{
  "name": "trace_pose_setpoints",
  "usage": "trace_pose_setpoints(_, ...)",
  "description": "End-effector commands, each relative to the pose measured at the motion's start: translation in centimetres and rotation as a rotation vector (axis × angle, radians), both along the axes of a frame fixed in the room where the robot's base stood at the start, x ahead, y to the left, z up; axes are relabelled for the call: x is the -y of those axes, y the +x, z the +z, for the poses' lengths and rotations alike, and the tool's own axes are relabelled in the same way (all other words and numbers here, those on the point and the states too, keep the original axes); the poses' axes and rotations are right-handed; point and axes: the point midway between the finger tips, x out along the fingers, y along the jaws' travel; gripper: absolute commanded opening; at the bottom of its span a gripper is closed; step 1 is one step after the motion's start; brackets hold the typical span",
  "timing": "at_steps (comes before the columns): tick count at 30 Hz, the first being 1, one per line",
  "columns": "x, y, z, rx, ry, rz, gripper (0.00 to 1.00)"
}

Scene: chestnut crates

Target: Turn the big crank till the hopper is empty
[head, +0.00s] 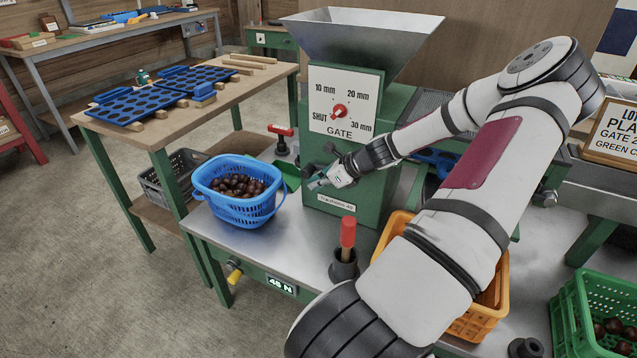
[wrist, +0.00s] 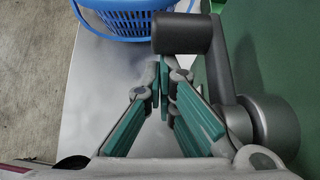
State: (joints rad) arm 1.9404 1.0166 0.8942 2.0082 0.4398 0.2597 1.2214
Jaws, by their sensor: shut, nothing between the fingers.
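The metal hopper (head: 362,38) sits on the green machine; its bottom is hidden, so I cannot tell what it holds. Below it is the GATE dial (head: 339,110) with a red knob and marks SHUT, 10, 20 and 30 mm. A dark grey crank (wrist: 222,70) with a thick round handle sits on the machine's side, in the wrist view. In the head view it is small and partly covered by my wrist. My gripper (head: 319,184) is shut and empty. In the wrist view its fingertips (wrist: 163,62) are close beside the handle's left end; I cannot tell whether they touch.
A blue basket (head: 240,209) of chestnuts stands left of my gripper, by a green chute (head: 289,175). A red upright handle (head: 348,232) stands in front. An orange crate (head: 470,322) is partly behind my arm. A green crate (head: 590,300) is at right.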

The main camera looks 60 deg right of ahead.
Motion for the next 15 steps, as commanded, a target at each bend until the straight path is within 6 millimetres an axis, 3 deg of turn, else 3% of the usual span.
trace_pose_setpoints(5,-0.08,0.26,0.48,0.096,0.012,-0.002,0.00)
trace_pose_setpoints(15,-0.12,0.61,0.96,0.095,0.008,0.002,0.00)
